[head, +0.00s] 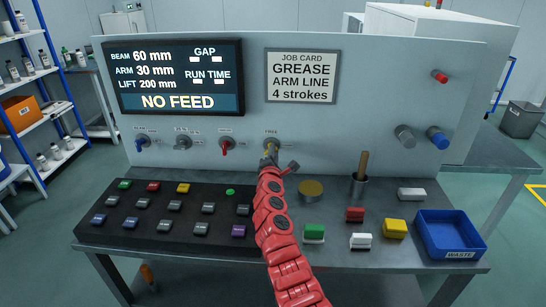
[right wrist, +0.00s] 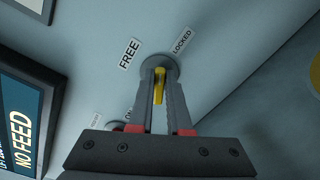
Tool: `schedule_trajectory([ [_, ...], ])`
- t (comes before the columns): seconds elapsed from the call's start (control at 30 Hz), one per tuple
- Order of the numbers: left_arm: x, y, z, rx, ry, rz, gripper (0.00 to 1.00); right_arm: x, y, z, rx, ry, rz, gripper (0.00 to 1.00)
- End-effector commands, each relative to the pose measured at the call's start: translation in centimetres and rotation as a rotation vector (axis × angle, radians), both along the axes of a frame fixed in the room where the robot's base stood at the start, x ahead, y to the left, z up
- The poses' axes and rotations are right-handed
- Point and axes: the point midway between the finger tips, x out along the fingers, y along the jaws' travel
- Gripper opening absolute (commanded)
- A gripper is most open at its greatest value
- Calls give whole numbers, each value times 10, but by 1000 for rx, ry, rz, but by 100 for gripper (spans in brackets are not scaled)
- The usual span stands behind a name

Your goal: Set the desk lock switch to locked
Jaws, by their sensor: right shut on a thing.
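The desk lock switch (right wrist: 159,88) has a yellow lever on a round grey base on the upright panel. In the right wrist view its FREE label (right wrist: 130,53) is at upper left of the base and its LOCKED label (right wrist: 182,41) at upper right. My right gripper (right wrist: 160,80) is shut on the yellow lever, one finger on each side. In the head view my right gripper (head: 269,157) is at the switch base (head: 272,143), under the FREE label. The fingers hide part of the lever, and I cannot tell its exact setting. My left gripper is not in view.
More switches, such as the red-levered one (head: 227,144), sit left on the panel. A screen (head: 180,77) reads NO FEED. A black button board (head: 165,225) lies left of my right arm. A cup with a wooden handle (head: 358,187), blocks and a blue waste tray (head: 450,237) are right.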

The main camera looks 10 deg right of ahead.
Motion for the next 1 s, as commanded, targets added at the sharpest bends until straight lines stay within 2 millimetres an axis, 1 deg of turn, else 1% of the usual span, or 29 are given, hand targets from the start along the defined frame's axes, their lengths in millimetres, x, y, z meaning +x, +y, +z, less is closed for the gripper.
schedule_trajectory([
  [0.03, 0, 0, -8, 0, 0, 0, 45, 0, 0, -4, 41, -16, 1, 0],
  [0.1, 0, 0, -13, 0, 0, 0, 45, 0, 0, -4, 102, -36, 1, 0],
  [0.3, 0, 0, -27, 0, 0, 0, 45, 0, -1, -6, 260, -86, 0, 0],
  [0.5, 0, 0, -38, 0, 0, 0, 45, -1, -1, -8, 376, -121, 0, 0],
  [0.7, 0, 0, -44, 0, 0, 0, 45, 0, 0, -8, 448, -143, 1, 0],
  [1.0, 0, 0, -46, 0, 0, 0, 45, 0, 0, -7, 483, -154, 1, 0],
])
